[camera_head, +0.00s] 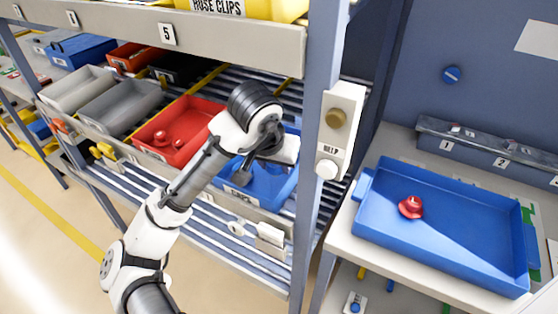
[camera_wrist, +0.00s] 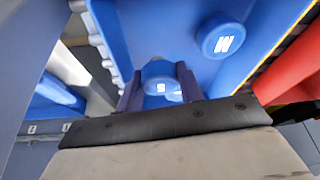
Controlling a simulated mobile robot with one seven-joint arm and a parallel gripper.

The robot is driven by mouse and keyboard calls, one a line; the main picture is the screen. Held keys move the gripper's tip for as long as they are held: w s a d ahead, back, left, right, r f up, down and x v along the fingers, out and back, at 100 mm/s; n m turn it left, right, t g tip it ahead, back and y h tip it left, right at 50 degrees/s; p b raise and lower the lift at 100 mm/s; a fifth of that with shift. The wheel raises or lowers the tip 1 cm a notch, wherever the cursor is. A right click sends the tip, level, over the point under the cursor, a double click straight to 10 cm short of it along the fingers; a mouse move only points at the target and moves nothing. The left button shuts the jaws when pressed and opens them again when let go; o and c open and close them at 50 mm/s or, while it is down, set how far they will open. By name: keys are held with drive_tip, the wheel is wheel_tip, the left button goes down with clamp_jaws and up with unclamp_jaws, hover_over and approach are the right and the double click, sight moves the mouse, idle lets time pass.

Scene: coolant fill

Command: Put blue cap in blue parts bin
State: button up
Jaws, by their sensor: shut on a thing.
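The blue parts bin (camera_head: 272,190) sits on the shelf rack, right of a red bin, and my arm reaches into it. In the wrist view the blue bin (camera_wrist: 165,25) fills the upper middle. My gripper (camera_wrist: 158,82) is shut on a blue cap (camera_wrist: 158,70) marked with a letter, held between the two fingers inside or just above the bin; the exact height is unclear. Another blue cap (camera_wrist: 222,38), also lettered, lies on the bin floor to the right of the held cap. In the head view my gripper (camera_head: 242,174) partly hides the bin's inside.
A red bin (camera_head: 199,113) with red caps stands left of the blue one, with grey bins further left. A shelf post (camera_head: 320,60) with a call-button panel stands close right. A blue tray (camera_head: 450,236) on the right bench holds a red cap (camera_head: 411,207).

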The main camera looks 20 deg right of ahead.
drive_tip(key=shift+w+d+f, duration=1.1)
drive_tip(key=shift+w+f, duration=0.1)
drive_tip(key=shift+w, duration=0.05)
drive_tip(key=o, duration=0.7)
drive_tip(key=shift+f, duration=0.1)
